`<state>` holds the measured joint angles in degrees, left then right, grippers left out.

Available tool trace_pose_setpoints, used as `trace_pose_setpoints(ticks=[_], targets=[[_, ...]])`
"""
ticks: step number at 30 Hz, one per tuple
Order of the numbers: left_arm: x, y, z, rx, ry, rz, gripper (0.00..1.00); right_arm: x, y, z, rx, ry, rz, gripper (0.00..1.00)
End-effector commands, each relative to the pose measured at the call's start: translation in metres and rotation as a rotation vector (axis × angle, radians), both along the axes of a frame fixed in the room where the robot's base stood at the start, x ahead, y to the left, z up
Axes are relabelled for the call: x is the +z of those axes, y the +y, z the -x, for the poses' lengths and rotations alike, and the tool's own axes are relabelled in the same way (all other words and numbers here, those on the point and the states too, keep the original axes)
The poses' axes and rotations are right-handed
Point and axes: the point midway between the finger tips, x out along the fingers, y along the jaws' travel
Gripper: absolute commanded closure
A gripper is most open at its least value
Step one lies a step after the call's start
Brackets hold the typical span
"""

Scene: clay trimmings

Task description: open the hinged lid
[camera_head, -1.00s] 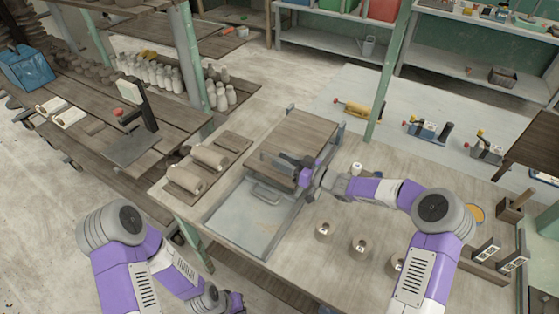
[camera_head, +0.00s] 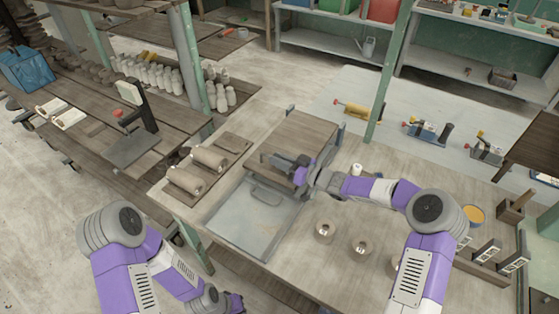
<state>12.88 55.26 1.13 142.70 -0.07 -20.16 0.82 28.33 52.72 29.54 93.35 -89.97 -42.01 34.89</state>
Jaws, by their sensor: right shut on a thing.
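The hinged lid appears to be the wooden panel (camera_head: 305,132) in the middle of the worktable, between short grey posts. My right gripper (camera_head: 279,161) reaches in from the right and is shut at the panel's near edge, apparently on its dark handle. The jaws hide most of what they grip. In front of the panel is a flat grey, metal-framed area (camera_head: 243,225) with a bar-like handle (camera_head: 266,195), apart from my gripper. My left gripper (camera_head: 222,301) is low at the bottom, away from the lid; its jaws are too unclear to read.
Clay rolls (camera_head: 208,157) lie on a board left of the lid. Ring-shaped clay pieces (camera_head: 325,232) stand on the table right of the grey area. A small white jar (camera_head: 356,169) is behind my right forearm. A green post (camera_head: 386,85) rises behind the table.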

Motion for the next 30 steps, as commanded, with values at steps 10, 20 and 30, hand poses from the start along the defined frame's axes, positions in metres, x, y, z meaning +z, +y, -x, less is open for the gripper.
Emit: trace_pose_setpoints(ticks=[10,20,30], targets=[[0.023,0.0,0.0,0.0,0.0,0.0,1.0,0.023,0.0,-0.001,0.006,0.045,-0.033,1.0],[0.083,0.0,0.0,0.0,0.0,0.0,1.0,0.083,-0.009,-0.016,0.007,0.186,-0.139,1.0],[0.137,0.0,0.0,0.0,0.0,0.0,1.0,0.137,-0.026,-0.04,0.009,0.347,-0.258,1.0]])
